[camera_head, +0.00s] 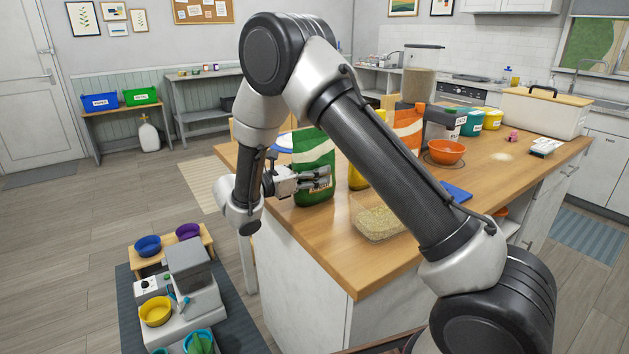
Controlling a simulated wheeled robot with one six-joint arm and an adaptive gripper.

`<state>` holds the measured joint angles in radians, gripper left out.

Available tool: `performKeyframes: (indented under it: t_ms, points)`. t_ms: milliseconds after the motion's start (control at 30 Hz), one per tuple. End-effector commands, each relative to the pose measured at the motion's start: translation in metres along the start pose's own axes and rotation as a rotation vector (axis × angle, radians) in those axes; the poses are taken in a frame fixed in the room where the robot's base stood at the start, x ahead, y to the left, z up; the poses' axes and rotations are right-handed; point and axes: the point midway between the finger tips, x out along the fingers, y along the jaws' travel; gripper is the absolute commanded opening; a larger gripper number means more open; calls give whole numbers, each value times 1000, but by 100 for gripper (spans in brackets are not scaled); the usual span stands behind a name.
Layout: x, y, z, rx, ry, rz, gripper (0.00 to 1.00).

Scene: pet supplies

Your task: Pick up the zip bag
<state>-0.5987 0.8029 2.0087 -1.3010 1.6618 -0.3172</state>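A green bag with a pale band (314,150) stands upright near the left edge of the wooden island counter. An orange and white bag (408,127) stands farther back, partly behind my arm. I cannot tell for certain which of these is the zip bag. My gripper (328,177) is level with the lower half of the green bag, its fingers pointing right across the bag's front. The fingers look slightly apart with nothing visible between them. I cannot tell whether they touch the bag. My arm hides part of the counter.
A clear tub of grain (378,218) sits near the counter's front edge (345,283). Behind are a yellow bottle (357,177), an orange bowl (446,151) and a dark container (440,128). A low stand with bowls (156,311) is on the floor at left.

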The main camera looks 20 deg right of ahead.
Motion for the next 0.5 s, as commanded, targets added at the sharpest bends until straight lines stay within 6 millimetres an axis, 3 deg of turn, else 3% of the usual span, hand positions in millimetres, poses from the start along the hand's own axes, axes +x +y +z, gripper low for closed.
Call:
performKeyframes:
  t_ms: [33,133,500]
  points:
    - [0,0,0,0,0,0,40]
    - [0,0,0,0,0,0,22]
    - [0,0,2,0,0,0,22]
